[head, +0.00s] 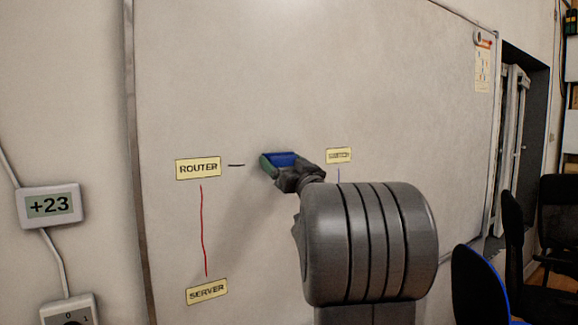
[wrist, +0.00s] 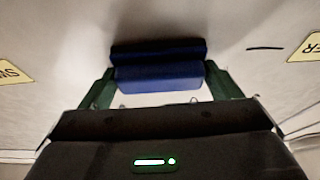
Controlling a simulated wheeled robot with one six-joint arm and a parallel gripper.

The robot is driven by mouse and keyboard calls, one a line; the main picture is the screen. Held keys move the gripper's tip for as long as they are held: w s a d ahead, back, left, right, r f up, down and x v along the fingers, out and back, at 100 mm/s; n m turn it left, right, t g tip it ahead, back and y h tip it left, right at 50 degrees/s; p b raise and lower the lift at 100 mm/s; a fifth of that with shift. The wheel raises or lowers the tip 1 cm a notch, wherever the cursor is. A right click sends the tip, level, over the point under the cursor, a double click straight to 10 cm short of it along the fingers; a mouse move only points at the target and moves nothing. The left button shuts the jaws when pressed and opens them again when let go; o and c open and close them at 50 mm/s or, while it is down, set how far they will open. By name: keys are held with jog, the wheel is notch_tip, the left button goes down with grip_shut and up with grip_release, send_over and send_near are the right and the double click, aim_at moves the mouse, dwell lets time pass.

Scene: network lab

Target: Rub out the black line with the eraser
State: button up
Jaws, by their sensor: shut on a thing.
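My gripper (wrist: 160,92) is shut on a blue eraser (head: 284,158), which also shows between the green fingers in the wrist view (wrist: 158,76). The eraser is at the whiteboard, between the ROUTER label (head: 198,168) and the SWITCH label (head: 339,155). It looks to be against the board, but I cannot tell for sure that it touches. A short piece of black line (head: 236,165) shows just right of the ROUTER label. It also shows in the wrist view (wrist: 265,48). No black shows between the eraser and the SWITCH label; my gripper partly blocks that stretch.
A red line (head: 203,230) runs from ROUTER down to the SERVER label (head: 207,291). A blue line (head: 339,175) starts below SWITCH, its lower part hidden by my arm. A display reading +23 (head: 50,206) hangs at left. Chairs (head: 480,285) stand at lower right.

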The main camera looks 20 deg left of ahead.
aim_at(229, 159)
jog(key=shift+s+a+b, duration=1.2)
jog(key=shift+s+a, duration=0.45)
jog(key=shift+s, duration=0.25)
jog(key=shift+s+a+b, duration=1.2)
jog(key=shift+s+a, duration=0.4)
jog(key=shift+s, duration=0.25)
jog(key=shift+s+a+f+b, duration=0.2)
jog(key=shift+s+a+b, duration=0.65)
jog(key=shift+s+b, duration=0.15)
jog(key=shift+s+a+r, duration=0.15)
jog(key=shift+s+a, duration=0.15)
jog(key=shift+s, duration=0.1)
jog(key=shift+s+d, duration=0.95)
jog(key=shift+d, duration=0.2)
jog(key=shift+s+d, duration=0.95)
jog(key=shift+d, duration=0.2)
